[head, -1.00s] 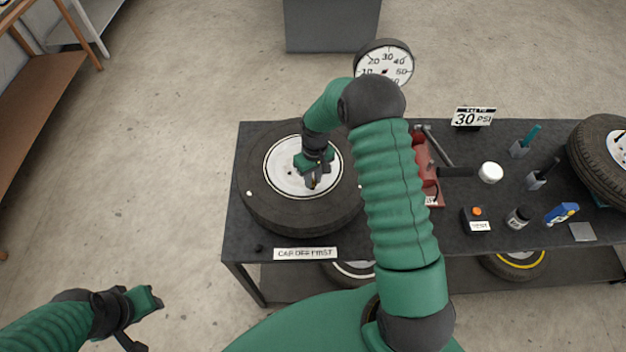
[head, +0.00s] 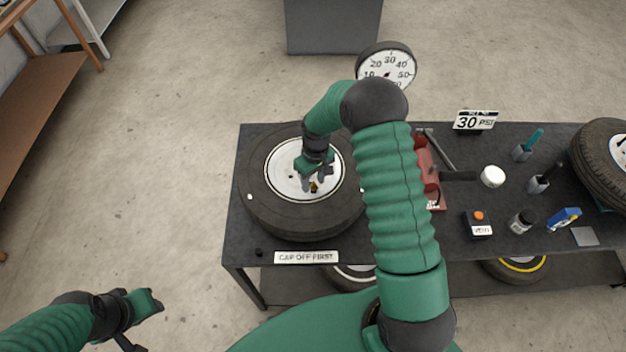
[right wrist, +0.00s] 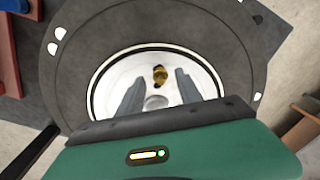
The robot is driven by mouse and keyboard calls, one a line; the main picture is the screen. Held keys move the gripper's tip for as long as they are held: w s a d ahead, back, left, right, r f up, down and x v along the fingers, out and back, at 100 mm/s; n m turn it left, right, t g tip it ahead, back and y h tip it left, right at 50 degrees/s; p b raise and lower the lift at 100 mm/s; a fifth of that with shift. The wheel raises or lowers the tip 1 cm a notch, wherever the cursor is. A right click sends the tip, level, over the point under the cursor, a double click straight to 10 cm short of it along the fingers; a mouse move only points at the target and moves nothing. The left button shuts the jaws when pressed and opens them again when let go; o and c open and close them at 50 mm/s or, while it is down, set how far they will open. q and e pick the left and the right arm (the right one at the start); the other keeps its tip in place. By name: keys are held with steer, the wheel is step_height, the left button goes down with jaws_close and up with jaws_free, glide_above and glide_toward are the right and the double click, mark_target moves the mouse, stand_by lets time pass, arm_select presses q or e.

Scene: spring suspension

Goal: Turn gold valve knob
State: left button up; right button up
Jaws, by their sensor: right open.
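The gold valve knob (right wrist: 160,75) sits on the white wheel disc (right wrist: 113,68) of a tyre lying flat; it also shows small in the head view (head: 314,187). My right gripper (head: 318,173) is over the disc. In the right wrist view its two fingers (right wrist: 158,82) are spread apart, with the knob between and just beyond their tips. I see no contact with the knob. My left gripper (head: 150,305) is at the lower left, away from the bench; its jaws are too unclear to judge.
The tyre (head: 262,205) lies on a dark bench (head: 400,238) with a "CAP OFF FIRST" sign (head: 306,257) in front. A dial gauge (head: 388,68), a red tool (head: 428,170), a "30 PSI" sign (head: 476,121) and an orange-button box (head: 478,224) stand to the right.

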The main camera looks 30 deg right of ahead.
steer(key=shift+s+r, duration=0.1)
steer(key=shift+r, duration=0.1)
step_height(320, 180, up, 16)
steer(key=b, duration=0.3)
steer(key=shift+d+r+b, duration=0.15)
steer(key=shift+d+b, duration=0.2)
steer(key=shift+d, duration=0.05)
